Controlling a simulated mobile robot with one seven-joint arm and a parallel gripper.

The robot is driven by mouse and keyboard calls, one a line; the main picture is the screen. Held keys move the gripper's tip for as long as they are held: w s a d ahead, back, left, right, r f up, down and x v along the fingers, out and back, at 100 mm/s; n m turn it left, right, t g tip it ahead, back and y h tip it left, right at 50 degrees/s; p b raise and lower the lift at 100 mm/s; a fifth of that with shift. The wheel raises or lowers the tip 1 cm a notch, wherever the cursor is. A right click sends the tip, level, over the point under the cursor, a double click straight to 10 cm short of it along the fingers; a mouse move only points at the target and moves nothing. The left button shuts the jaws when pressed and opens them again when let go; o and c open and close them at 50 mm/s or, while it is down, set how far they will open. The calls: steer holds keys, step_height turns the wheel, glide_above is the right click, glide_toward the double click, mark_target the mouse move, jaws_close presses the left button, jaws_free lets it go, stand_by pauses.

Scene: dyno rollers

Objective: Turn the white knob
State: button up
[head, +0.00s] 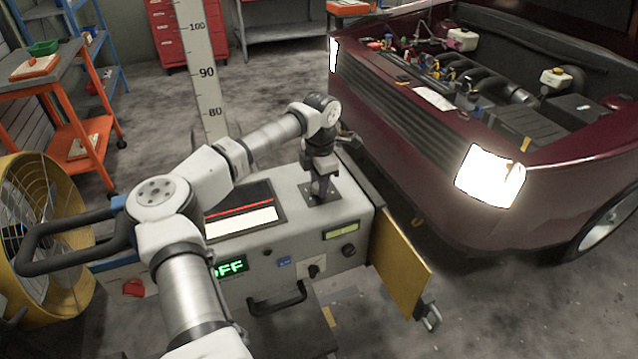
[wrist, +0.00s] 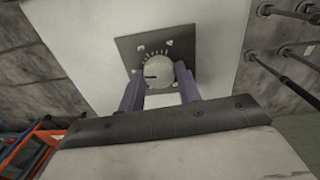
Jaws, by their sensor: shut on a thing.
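The white knob (wrist: 158,73) sits on a dark square plate (wrist: 133,47) with tick marks around it, in the wrist view. A short black mark shows on the left side of the knob. My gripper (wrist: 160,82) points at the plate with one finger on each side of the knob, shut on it. In the head view, my gripper (head: 321,192) reaches down onto the dark plate (head: 308,195) on top of the grey machine (head: 355,212). The knob itself is hidden there by the gripper.
The machine's front has a green OFF display (head: 230,267), a black handle (head: 277,302) and a small dark knob (head: 348,250). A yellow panel (head: 400,262) hangs open at its right. A dark red car (head: 420,160) with its engine bay open stands close at the right.

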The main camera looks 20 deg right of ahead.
steer(key=m+b, duration=0.1)
steer(key=m, duration=0.4)
steer(key=shift+m+b, duration=0.5)
steer(key=shift+m, duration=2)
steer(key=o, duration=1)
steer(key=shift+c, duration=0.2)
step_height(320, 180, up, 14)
steer(key=b, duration=0.2)
steer(key=shift+s+a, duration=0.15)
steer(key=shift+a, duration=0.05)
steer(key=shift+f, duration=0.1)
